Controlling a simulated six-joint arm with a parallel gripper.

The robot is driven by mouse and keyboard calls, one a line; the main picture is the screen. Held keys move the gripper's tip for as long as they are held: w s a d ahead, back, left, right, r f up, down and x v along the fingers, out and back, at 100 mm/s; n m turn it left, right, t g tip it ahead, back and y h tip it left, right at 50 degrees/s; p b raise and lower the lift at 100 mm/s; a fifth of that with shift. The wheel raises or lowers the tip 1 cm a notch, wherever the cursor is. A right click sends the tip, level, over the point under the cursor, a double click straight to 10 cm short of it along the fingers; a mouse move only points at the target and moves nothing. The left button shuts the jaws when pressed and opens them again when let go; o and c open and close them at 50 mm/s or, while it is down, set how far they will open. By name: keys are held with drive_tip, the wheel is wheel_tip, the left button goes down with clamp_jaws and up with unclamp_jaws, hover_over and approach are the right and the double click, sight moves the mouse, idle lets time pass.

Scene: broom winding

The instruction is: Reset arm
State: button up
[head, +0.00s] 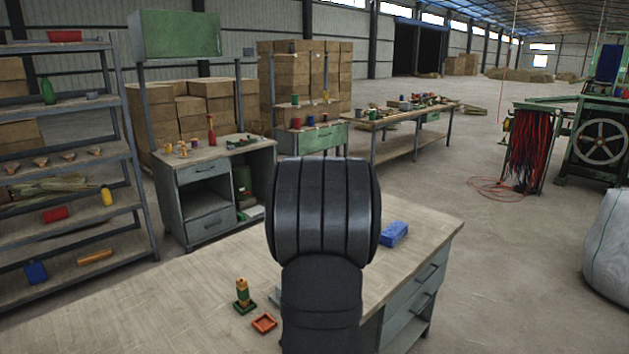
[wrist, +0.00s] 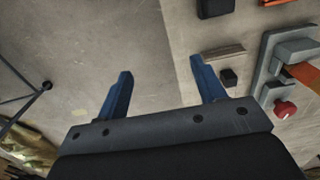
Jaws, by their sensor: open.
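My gripper (wrist: 160,66) shows in the wrist view with its two blue fingers spread apart. Nothing is between the fingers. They hang over a bare edge where grey concrete floor meets a light tabletop. In the head view my own black arm stands in the middle in front of the workbench (head: 160,290) and hides part of it; the gripper itself is not visible there.
On the workbench are a blue box (head: 394,233), a green and yellow piece (head: 243,294) and a small orange-red tray (head: 264,323). A loaded shelf (head: 75,150) stands at left. The wrist view shows a grey device with a red knob (wrist: 285,107) and a small black cube (wrist: 228,77).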

drive_tip(key=w+a+r, duration=0.5)
drive_tip(key=w+a, duration=0.1)
drive_tip(key=w, duration=0.5)
drive_tip(key=w+a+r, duration=0.5)
drive_tip(key=w+a, duration=0.1)
drive_tip(key=w, duration=0.5)
drive_tip(key=shift+w+a+r, duration=0.15)
drive_tip(key=shift+w+a, duration=0.05)
drive_tip(key=shift+a, duration=0.2)
drive_tip(key=shift+o, duration=0.5)
